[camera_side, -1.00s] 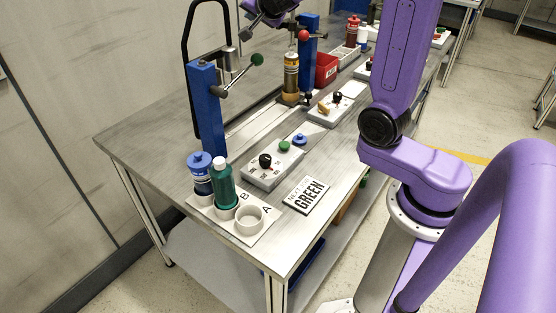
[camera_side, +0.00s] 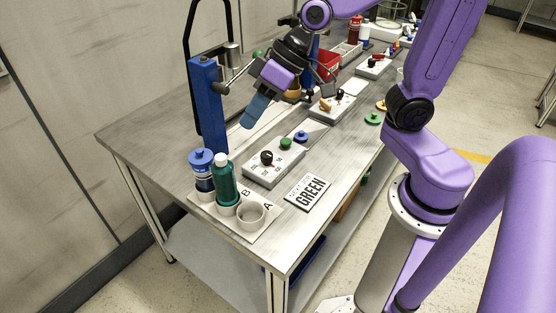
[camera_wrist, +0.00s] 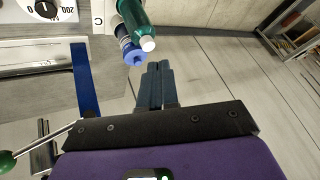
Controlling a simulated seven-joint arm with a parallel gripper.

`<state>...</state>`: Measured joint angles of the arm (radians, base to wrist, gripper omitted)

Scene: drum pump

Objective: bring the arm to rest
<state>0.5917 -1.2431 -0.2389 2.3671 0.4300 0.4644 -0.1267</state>
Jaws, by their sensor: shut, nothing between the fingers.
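My gripper (camera_side: 252,112) hangs in the air above the bench, to the right of the blue pump post (camera_side: 207,105). Its blue-grey fingers point down and to the left and are shut with nothing between them. In the wrist view the shut fingers (camera_wrist: 155,88) lie side by side, in front of the pale wall. My gripper touches nothing that I can see. The purple arm reaches over the bench from the right.
A blue-capped bottle (camera_side: 202,170) and a green bottle (camera_side: 224,180) stand in a white holder beside an empty cup (camera_side: 251,214). A control box (camera_side: 273,162) and a GREEN sign (camera_side: 310,191) lie nearby. A red bin (camera_side: 327,65) stands farther back.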

